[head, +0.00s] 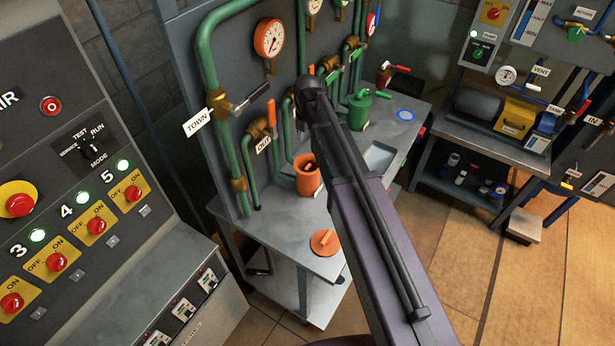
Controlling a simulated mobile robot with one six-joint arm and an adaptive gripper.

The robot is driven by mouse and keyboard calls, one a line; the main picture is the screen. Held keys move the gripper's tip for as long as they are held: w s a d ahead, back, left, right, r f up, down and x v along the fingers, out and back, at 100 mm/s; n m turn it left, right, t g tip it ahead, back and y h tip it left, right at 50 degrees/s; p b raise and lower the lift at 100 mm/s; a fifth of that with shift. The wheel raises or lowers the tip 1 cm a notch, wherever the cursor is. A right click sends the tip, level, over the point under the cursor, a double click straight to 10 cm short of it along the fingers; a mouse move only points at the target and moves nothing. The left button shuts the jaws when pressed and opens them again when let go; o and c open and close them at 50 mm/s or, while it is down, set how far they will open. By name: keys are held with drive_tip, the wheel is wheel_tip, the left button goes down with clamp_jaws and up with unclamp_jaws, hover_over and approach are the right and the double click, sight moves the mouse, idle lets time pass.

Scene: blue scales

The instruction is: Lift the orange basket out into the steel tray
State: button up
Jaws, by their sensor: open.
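An orange pot (307,180) with an open top stands on the grey bench, at the foot of the green pipes. Something dark with a small orange part shows in its mouth; I cannot clearly make out the orange basket there. A round orange lid (325,242) with a knob lies on the bench nearer to me. The shallow steel tray (379,157) lies to the right of the pot, beyond my arm. My dark arm crosses the bench between pot and tray. I cannot make out my gripper's fingers.
A green can (358,109) and a blue-rimmed disc (404,115) are farther back on the bench (285,237). Pipes, valves and a gauge (270,38) rise behind the pot. A control panel (75,200) stands at the left. The bench front around the lid is clear.

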sight(308, 166)
drive_tip(key=shift+f, duration=0.1)
idle(0.3)
wheel_tip(308, 166, down, 8)
drive_tip(key=b, duration=0.8)
drive_tip(key=shift+f+b, duration=0.2)
drive_tip(key=shift+b, duration=0.15)
drive_tip(key=shift+f, duration=0.1)
drive_tip(key=shift+w+f+b, duration=0.1)
drive_tip(key=shift+f+b, duration=2.4)
drive_tip(key=shift+b, duration=0.1)
clamp_jaws()
